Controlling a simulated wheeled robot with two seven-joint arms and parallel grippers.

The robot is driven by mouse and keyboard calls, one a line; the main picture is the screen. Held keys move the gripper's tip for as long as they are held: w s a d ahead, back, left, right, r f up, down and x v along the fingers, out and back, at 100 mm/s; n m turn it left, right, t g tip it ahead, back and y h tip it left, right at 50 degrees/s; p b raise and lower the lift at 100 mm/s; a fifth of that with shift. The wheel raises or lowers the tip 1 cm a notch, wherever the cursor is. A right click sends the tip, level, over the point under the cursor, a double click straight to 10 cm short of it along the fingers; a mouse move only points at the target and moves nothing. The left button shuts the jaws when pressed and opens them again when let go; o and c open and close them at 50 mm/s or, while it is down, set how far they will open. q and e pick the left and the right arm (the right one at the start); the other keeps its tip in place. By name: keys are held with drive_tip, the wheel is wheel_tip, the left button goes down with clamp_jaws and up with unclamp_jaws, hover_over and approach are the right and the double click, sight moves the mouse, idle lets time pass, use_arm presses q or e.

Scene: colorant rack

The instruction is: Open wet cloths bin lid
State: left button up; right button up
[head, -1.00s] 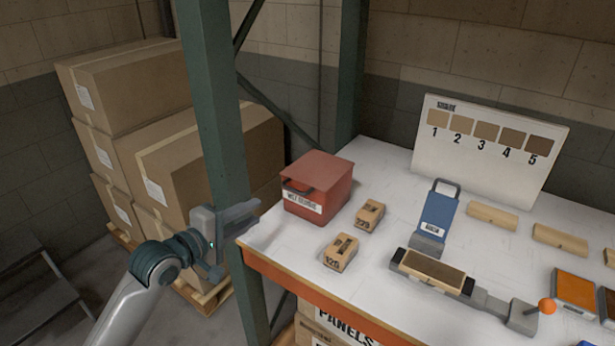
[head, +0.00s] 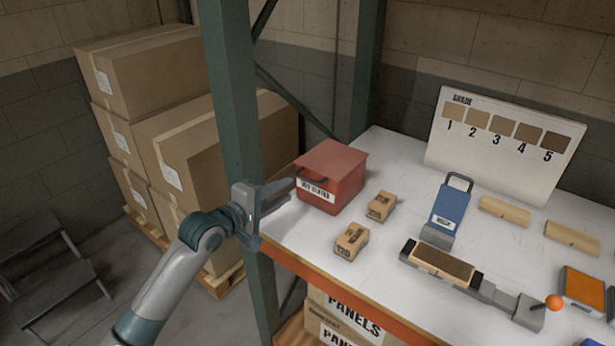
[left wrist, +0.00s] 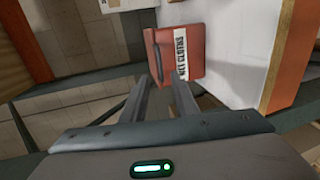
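The wet cloths bin (head: 330,190) is a red box at the left end of the white tabletop. Its flat red lid (head: 331,160) is down, with a dark handle (head: 312,177) at the front edge above a white label. In the left wrist view the bin (left wrist: 181,38) lies just beyond the fingertips, with its handle (left wrist: 157,58) near the left finger. My left gripper (head: 288,187) points at the bin's front from the left, near the handle. The wrist view (left wrist: 167,82) shows a gap between its fingers, with nothing held. My right gripper is not in view.
A green rack post (head: 230,100) stands right behind my left gripper. Two small wooden blocks (head: 352,241) (head: 381,206) sit right of the bin. A blue-handled tool (head: 450,207) and a shade board (head: 500,140) are farther right. Cardboard boxes (head: 150,75) are stacked at left.

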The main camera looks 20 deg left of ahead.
sight(308, 180)
use_arm(q)
drive_tip(key=p+x, duration=0.2)
drive_tip(key=x, duration=0.8)
drive_tip(key=shift+w+d+f, duration=0.1)
drive_tip(key=shift+w+d, duration=0.05)
drive_tip(key=shift+w, duration=0.2)
clamp_jaws()
